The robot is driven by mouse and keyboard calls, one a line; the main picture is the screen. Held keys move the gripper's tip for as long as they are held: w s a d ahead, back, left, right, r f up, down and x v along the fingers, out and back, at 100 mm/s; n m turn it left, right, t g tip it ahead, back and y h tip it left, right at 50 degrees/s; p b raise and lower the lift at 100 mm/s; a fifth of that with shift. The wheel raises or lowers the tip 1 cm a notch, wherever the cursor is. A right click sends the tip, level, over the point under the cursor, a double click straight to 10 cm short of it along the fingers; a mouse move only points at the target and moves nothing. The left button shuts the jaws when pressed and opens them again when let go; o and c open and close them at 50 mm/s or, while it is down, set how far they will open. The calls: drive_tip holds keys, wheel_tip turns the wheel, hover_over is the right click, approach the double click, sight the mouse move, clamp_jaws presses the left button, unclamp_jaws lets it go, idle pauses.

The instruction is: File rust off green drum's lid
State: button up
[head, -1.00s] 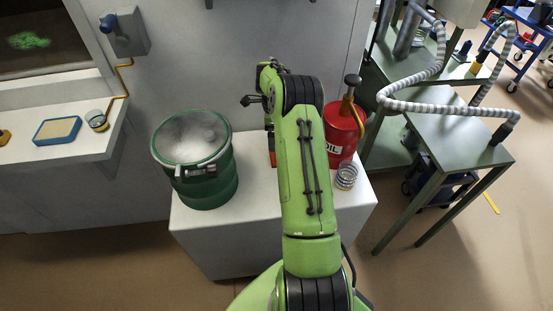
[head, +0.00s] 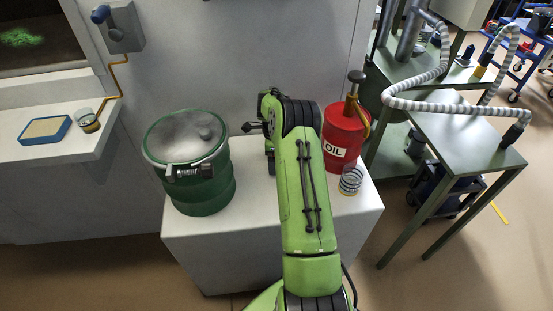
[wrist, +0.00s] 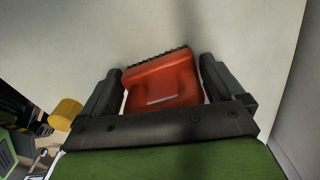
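The green drum (head: 205,193) stands upright at the left of the white bench in the head view. Its lid (head: 180,138) is greyish, with a clamp band (head: 190,172) at the front of the rim. In the wrist view, a red block-like tool (wrist: 163,85) with a dark toothed edge lies between the two dark fingers of my gripper (wrist: 163,72). The fingers are close to its sides; whether they press on it I cannot tell. In the head view my arm mostly hides my gripper, which is right of the drum and apart from it.
A red oil can (head: 345,130) and a small glass jar (head: 351,180) stand right of my arm on the white bench (head: 225,250). A green table (head: 470,140) with a grey hose is further right. A blue-rimmed pad (head: 45,129) lies on the left ledge.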

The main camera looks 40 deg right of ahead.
drive_tip(key=c, duration=0.6)
drive_tip(key=shift+r+p, duration=1.7)
drive_tip(key=shift+r, duration=0.9)
drive_tip(key=shift+f, duration=0.1)
